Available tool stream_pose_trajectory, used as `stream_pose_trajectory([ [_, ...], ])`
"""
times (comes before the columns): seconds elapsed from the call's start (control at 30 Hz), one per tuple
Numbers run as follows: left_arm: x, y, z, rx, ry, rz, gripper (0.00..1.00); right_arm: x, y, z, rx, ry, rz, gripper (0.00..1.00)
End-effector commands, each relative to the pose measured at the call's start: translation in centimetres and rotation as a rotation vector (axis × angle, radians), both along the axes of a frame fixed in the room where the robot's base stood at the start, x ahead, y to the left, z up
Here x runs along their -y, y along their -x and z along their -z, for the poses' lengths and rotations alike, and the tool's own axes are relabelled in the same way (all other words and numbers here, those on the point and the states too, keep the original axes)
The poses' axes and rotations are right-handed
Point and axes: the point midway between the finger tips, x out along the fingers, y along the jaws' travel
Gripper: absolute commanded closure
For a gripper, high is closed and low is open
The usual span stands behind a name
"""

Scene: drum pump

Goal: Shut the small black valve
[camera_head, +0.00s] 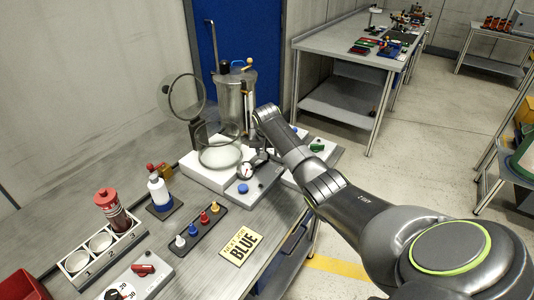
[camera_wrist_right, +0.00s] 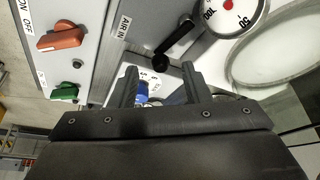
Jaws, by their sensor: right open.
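The small black valve (camera_wrist_right: 177,40) shows in the right wrist view as a slanted black lever with a round dark end, beside an "AIR IN" label (camera_wrist_right: 124,25). My right gripper (camera_wrist_right: 160,78) is open and empty. Its fingertips are close below the lever in that view, with the lever's round end lying between and just beyond them. I cannot tell whether they touch. In the head view my right arm (camera_head: 290,148) reaches over the pump stand, and its gripper and the valve are not clearly seen there. My left gripper is not in view.
A white gauge (camera_wrist_right: 232,12) sits beside the valve. A panel with an orange switch (camera_wrist_right: 60,38) and green knob (camera_wrist_right: 64,91) is at left in the wrist view.

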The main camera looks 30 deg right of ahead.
Motion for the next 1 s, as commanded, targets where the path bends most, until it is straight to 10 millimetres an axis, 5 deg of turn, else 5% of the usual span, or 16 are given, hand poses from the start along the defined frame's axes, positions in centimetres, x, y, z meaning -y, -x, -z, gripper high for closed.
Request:
stream_pose_trajectory([
  [0.3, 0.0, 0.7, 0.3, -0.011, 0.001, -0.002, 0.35, 0.5, -0.7, 2.0, 0.001, 0.001, -0.001, 0.57],
  [0.67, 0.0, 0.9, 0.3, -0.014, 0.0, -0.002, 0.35, 0.5, -0.8, 2.2, 0.001, 0.001, -0.001, 0.58],
  [1.0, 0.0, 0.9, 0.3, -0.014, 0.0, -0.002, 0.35, 0.5, -0.8, 2.1, 0.001, 0.001, -0.001, 1.0],
])
